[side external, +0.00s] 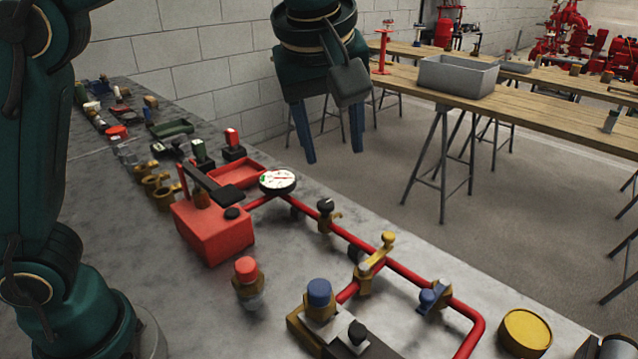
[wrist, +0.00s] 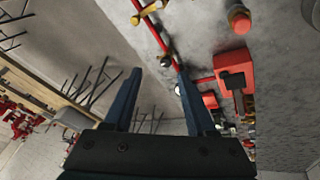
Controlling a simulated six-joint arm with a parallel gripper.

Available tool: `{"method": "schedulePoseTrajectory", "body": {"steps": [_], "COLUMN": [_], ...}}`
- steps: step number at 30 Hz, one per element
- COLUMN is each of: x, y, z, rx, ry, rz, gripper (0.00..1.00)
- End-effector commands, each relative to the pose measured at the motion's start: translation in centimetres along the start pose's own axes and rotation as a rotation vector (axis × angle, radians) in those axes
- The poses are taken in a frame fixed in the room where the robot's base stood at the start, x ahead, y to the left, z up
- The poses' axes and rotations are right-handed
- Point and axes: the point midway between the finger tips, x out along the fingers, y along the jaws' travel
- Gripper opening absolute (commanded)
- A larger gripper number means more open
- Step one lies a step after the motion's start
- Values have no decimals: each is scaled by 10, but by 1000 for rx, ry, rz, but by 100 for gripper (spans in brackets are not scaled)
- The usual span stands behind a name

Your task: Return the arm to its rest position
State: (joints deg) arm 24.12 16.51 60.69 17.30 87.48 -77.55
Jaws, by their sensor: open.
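My gripper (side external: 332,154) hangs in the upper middle of the side external view, its two blue fingers pointing down and apart, with nothing between them. It appears above and behind the grey workbench (side external: 150,262), clear of the parts on it. In the wrist view my gripper (wrist: 160,72) shows both fingers spread and empty, with the bench edge and the floor beyond them. The upper part of my arm is cut off by the frame top.
A red pipe line (side external: 405,274) with brass valves, a round gauge (side external: 277,181) and a red pump box (side external: 213,232) stand on the bench. Small fittings crowd its far end. A wooden table (side external: 540,110) with a grey bin (side external: 458,76) stands behind, across open floor.

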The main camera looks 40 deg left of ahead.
Motion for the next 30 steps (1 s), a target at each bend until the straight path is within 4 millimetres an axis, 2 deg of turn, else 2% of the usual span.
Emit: {"method": "schedulePoseTrajectory", "body": {"steps": [3,8,13,18,25,27,30], "x": [-15,-23,-20,-4,31,39,38], "y": [-32,-74,-117,-153,-180,-182,-177], "z": [-16,-21,-11,11,48,54,51], "rx": [42,135,267,434,728,815,886], "ry": [-3,-3,6,21,15,6,33], "rz": [31,72,116,155,192,198,214], "gripper": [57,57,57,57,57,57,57]}}
